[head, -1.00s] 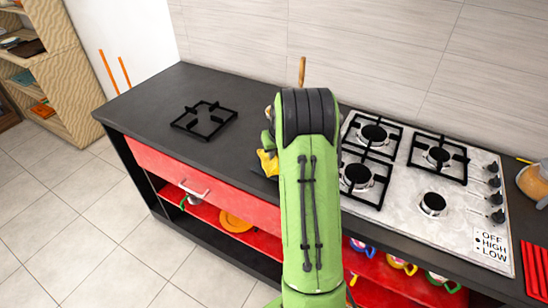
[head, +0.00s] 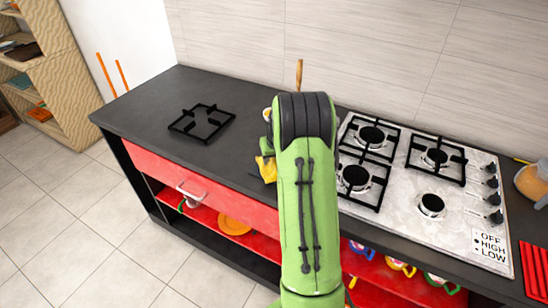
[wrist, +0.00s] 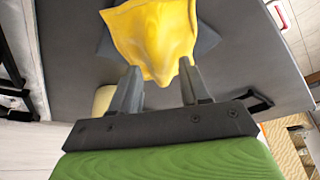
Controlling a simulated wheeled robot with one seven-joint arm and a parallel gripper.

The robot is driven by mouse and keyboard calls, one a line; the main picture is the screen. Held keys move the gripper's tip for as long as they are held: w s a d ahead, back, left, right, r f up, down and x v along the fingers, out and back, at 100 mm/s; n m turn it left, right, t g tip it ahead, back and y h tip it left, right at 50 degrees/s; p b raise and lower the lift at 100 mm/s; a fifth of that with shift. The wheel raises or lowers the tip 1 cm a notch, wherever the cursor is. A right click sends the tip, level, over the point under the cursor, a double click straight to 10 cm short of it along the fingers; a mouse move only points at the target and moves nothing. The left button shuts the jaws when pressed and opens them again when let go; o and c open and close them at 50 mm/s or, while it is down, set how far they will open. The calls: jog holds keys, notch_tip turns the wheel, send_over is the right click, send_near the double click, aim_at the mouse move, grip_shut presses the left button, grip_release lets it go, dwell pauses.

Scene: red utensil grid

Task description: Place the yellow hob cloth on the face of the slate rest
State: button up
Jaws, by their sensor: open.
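The yellow hob cloth (wrist: 155,32) lies crumpled just ahead of my gripper in the wrist view, with a narrow end between the fingertips. In the head view only a small part of the cloth (head: 267,168) shows left of my arm. Dark grey corners, apparently of the slate rest (wrist: 206,40), stick out from under the cloth on both sides; most of the slate is covered. The cloth looks to be over it, but contact is hard to judge. My gripper (wrist: 159,66) is open, its fingers apart on either side of the cloth's end. My arm hides it in the head view.
A loose black pan grate (head: 202,122) lies on the dark counter (head: 140,105) to the left. The hob (head: 400,200) is to the right of my arm. A cream object (wrist: 103,98) sits beside the left finger. The counter around the grate is clear.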

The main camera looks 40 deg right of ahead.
jog(key=p+v, duration=0.1)
jog(key=v, duration=1)
jog(key=s+a+r+n, duration=0.1)
jog(key=s+a+r, duration=0.2)
jog(key=a+r, duration=0.35)
jog(key=s+a+r+n, duration=0.1)
jog(key=s+a+r, duration=0.15)
jog(key=a, duration=0.75)
jog(key=s+a+n+y, duration=0.1)
jog(key=s+a, duration=0.5)
jog(key=s, duration=0.2)
jog(key=s+a+n+t, duration=0.1)
jog(key=s+a+n, duration=0.1)
jog(key=s+a, duration=0.4)
jog(key=s, duration=0.2)
jog(key=shift+s+t+y, duration=0.3)
jog(key=shift+y, duration=0.1)
jog(key=shift+f, duration=0.1)
